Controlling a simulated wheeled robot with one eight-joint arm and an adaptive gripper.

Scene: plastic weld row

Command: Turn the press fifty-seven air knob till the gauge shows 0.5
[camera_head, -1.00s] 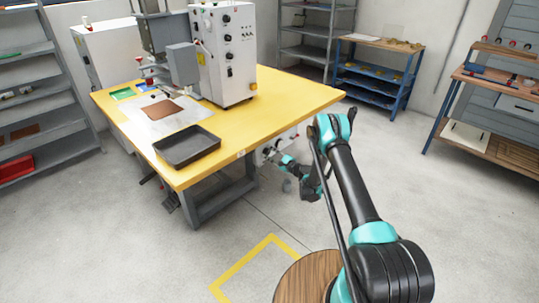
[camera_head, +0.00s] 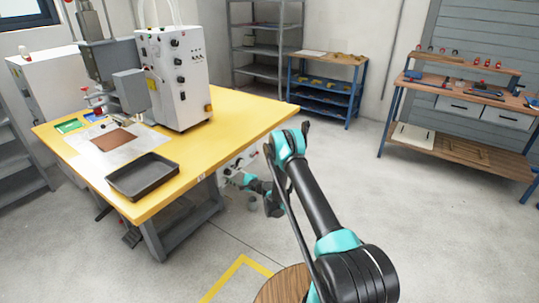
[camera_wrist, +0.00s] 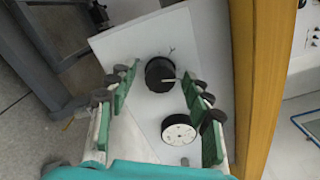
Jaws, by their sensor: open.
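The black air knob (camera_wrist: 160,74) with a pale pointer line sits on a white panel (camera_wrist: 120,45) in the wrist view. Below it in the picture is the round white-faced gauge (camera_wrist: 177,131); its needle reading is too small to tell. My gripper (camera_wrist: 160,84) is open, with a green-padded finger on each side of the knob in the picture. I cannot tell whether the fingers touch it. In the head view my gripper (camera_head: 233,176) is small beside the white panel (camera_head: 242,160) under the yellow table's edge, and the knob is not clear there.
The yellow table (camera_head: 225,125) carries the press (camera_head: 127,88), a white control cabinet (camera_head: 180,80) and a dark tray (camera_head: 142,176). Its edge (camera_wrist: 265,95) runs close along the panel in the wrist view. Open floor (camera_head: 330,165) lies to the right, before a blue-framed bench (camera_head: 325,85).

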